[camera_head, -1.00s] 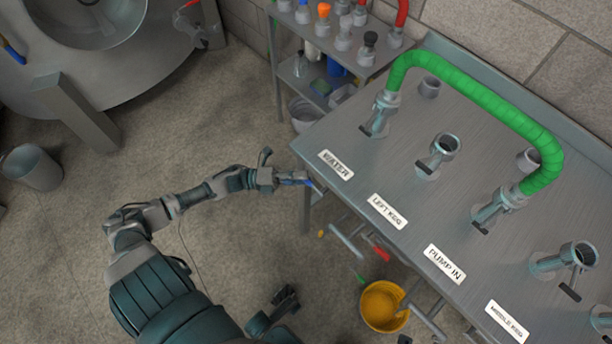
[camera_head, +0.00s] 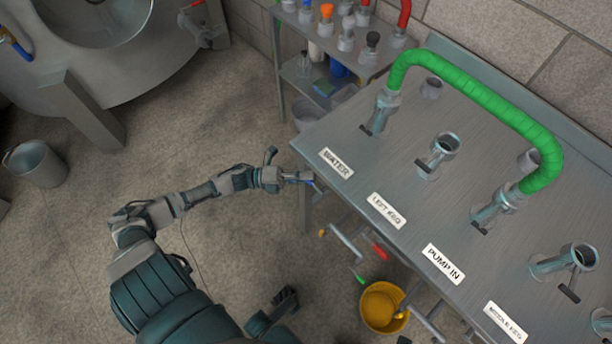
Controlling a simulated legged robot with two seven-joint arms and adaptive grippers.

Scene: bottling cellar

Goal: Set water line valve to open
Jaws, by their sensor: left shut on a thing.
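The WATER label (camera_head: 336,163) is on the near left corner of the steel table (camera_head: 400,165). Under that corner, a small blue handle (camera_head: 310,183) shows in part at the table's edge. My left gripper (camera_head: 298,178) reaches in from the left and is shut on the blue handle. The fingers cover much of it, and the valve body is hidden under the tabletop. How far the handle is turned cannot be made out.
Handles with yellow, red (camera_head: 380,253) and green (camera_head: 360,279) ends sit under the table's front edge. A yellow bucket (camera_head: 372,315) stands below. A green hose (camera_head: 480,95) joins two pipes on top. A shelf (camera_head: 300,50) stands behind; open floor lies left.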

